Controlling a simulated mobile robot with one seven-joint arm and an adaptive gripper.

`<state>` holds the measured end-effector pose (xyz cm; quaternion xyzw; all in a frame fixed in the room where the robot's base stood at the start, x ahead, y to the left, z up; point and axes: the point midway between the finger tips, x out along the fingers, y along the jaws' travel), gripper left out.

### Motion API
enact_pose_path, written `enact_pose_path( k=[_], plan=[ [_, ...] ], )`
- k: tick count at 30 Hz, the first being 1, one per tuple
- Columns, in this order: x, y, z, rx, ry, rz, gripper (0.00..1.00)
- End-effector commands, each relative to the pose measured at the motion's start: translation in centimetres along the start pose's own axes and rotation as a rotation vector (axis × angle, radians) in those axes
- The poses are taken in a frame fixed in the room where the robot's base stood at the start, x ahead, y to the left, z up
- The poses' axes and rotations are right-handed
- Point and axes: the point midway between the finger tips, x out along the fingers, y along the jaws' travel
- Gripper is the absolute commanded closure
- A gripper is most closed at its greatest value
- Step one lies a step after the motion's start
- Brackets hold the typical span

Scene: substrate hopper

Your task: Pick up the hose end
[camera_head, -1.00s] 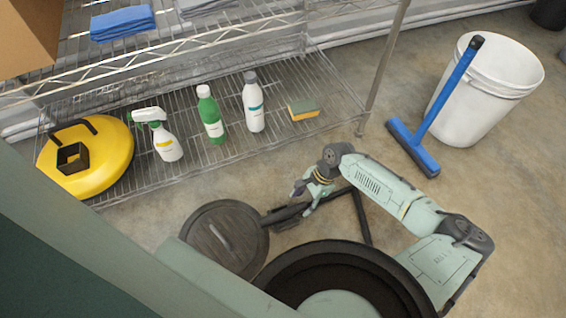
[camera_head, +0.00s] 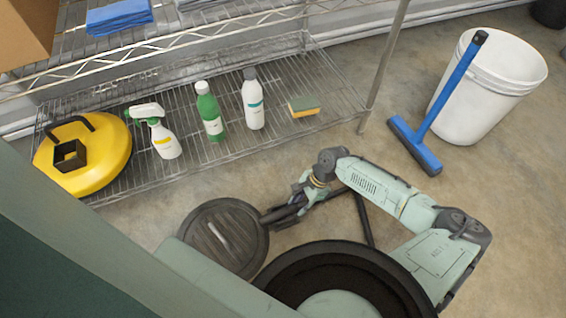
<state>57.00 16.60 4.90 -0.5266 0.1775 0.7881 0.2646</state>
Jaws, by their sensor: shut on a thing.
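My arm reaches in from the lower right, and my gripper (camera_head: 296,203) is low over the floor in the middle of the picture. It is shut on a dark, tube-like piece that I take to be the hose end (camera_head: 282,216). The fingertips and this piece are both dark and overlap, so the exact grip is hard to make out. A dark bar or tube runs on to the right behind my gripper and bends down toward the black-rimmed round opening (camera_head: 268,277) at the bottom.
A round dark lid (camera_head: 205,252) with a handle lies just left of my gripper. A wire shelf (camera_head: 330,85) behind holds bottles, a sponge (camera_head: 304,107) and a yellow round unit (camera_head: 105,160). A white bucket (camera_head: 480,105) and blue squeegee (camera_head: 426,162) stand right. Floor between is clear.

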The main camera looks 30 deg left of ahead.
Motion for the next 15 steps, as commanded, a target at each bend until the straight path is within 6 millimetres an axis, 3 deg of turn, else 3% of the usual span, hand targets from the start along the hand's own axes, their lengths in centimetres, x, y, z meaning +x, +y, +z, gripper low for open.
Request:
enact_pose_path(
  k=[9, 15],
  plan=[
    [0.01, 0.01, 0.01, 0.000, 0.000, 0.000, 1.00],
    [-0.01, 0.00, 0.03, 0.000, -0.001, 0.000, 1.00]
  ],
)
